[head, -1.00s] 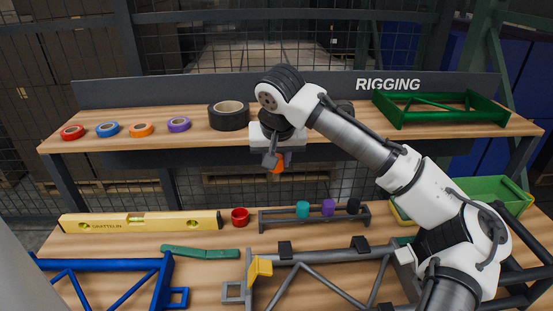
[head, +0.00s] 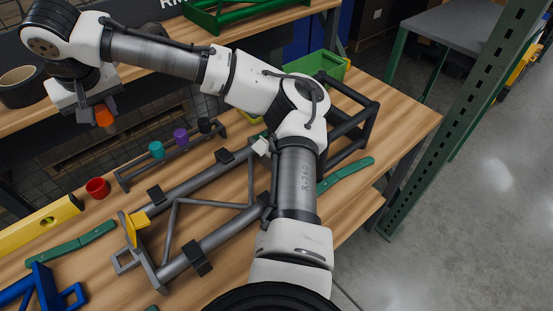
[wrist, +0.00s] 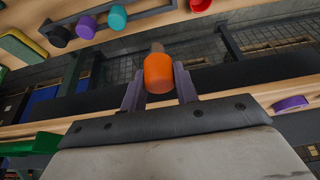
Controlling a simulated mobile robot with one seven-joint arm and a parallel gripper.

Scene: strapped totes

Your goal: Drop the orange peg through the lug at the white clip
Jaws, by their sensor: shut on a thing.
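The orange peg (head: 104,116) is held in my gripper (head: 97,108), high over the bench near the upper shelf. In the wrist view the orange peg (wrist: 158,73) sits between the two fingers of my gripper (wrist: 159,90), its rounded orange end toward the camera. A small white clip (head: 262,146) shows at the far right end of the grey tube frame (head: 212,235), far to the right of my gripper. The lug at the white clip cannot be made out; my arm covers part of that area. A yellow clip (head: 136,226) is at the frame's near left end.
A peg rack holds teal (head: 156,149), purple (head: 181,136) and black (head: 205,125) pegs. A red cup-like piece (head: 97,187), yellow level (head: 38,224), green bar (head: 70,243) and blue frame (head: 42,288) lie left. A black tube frame (head: 350,118) and green bin (head: 325,68) stand right.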

